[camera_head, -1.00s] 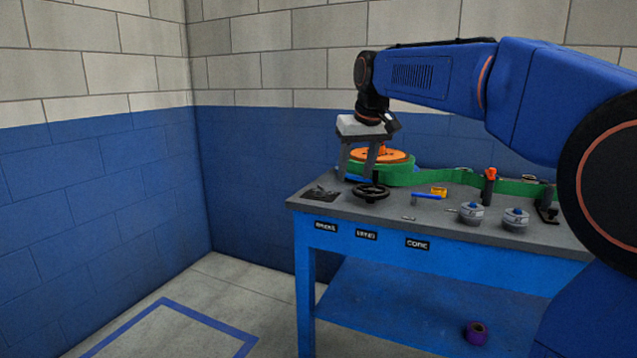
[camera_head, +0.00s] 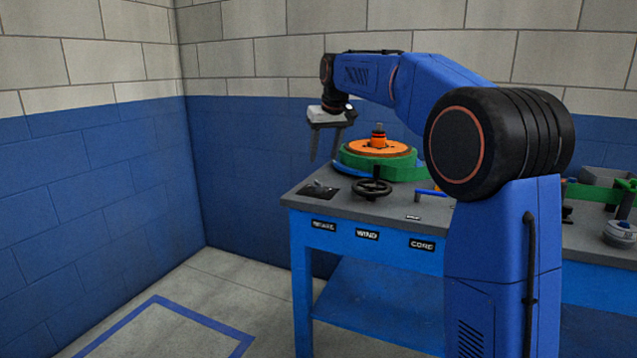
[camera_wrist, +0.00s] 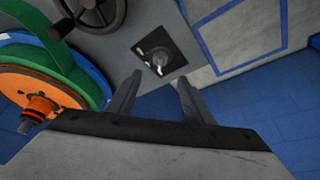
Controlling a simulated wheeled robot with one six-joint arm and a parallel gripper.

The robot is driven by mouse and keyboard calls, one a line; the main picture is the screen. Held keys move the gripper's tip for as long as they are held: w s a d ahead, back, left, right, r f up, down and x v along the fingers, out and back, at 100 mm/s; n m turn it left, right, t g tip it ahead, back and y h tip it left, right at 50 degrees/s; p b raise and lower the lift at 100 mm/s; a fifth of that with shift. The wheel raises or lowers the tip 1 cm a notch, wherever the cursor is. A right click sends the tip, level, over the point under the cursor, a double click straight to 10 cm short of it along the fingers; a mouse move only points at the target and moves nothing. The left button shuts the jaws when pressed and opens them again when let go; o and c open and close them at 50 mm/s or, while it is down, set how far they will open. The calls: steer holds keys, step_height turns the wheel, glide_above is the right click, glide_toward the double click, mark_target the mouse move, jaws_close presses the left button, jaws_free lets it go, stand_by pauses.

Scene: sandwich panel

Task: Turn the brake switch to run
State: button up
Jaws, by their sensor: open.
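The brake switch (camera_head: 317,188) is a small metal knob on a dark square plate at the table's left end, behind the brake label (camera_head: 323,225). In the wrist view the switch (camera_wrist: 159,60) shows with its lever on the dark plate, beyond my fingertips. I cannot read its setting. My gripper (camera_head: 325,157) is open and empty, with fingers pointing down, above and behind the switch plate. In the wrist view my gripper's two fingers (camera_wrist: 157,80) are spread apart, and neither touches the switch.
A black handwheel (camera_head: 372,188) stands right of the switch. An orange disc on a green drum (camera_head: 382,160) stands close to my gripper's right. A blue handle (camera_head: 428,193) lies further right. The table's left edge is near the switch, with open floor beyond.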

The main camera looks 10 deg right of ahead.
mark_target(318, 186)
steer(key=x, duration=1.2)
steer(key=shift+f, duration=0.15)
steer(key=shift+c, duration=0.2)
steer(key=c, duration=1)
